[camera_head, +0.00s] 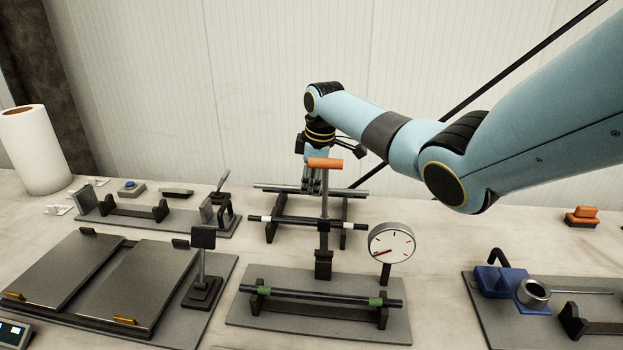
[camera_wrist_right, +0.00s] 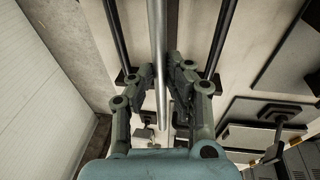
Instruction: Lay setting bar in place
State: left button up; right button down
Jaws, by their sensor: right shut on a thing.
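My right gripper (camera_head: 312,186) points down at the back of the bench and is shut on a plain silver bar (camera_head: 272,187), near its middle. In the right wrist view the silver bar (camera_wrist_right: 157,40) runs between the two fingers. The bar lies level, just over the rear of a dark rack (camera_head: 271,232); I cannot tell if it touches the rack. A black bar with white bands (camera_head: 283,221) lies across the front of the rack. A black bar with green bands (camera_head: 325,296) rests on two supports on the front plate (camera_head: 247,318). My left gripper is not in view.
An upright lever with an orange handle (camera_head: 325,163) and a round dial gauge (camera_head: 391,243) stand close in front of the rack. Flat plates (camera_head: 140,290) lie at left. A blue clamp fixture (camera_head: 505,284) stands at right. Bare bench lies between gauge and clamp.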

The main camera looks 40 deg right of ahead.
jog(key=shift+s+b+x, duration=0.25)
jog(key=shift+b+x, duration=0.35)
jog(key=shift+x, duration=0.55)
jog(key=shift+s+b+x, duration=0.25)
jog(key=shift+b+x, duration=0.3)
jog(key=shift+x, duration=0.65)
jog(key=shift+a, duration=0.1)
jog(key=shift+f, duration=0.1)
jog(key=c, duration=0.9)
grip_release()
jog(key=o, duration=0.6)
jog(key=v, duration=1.2)
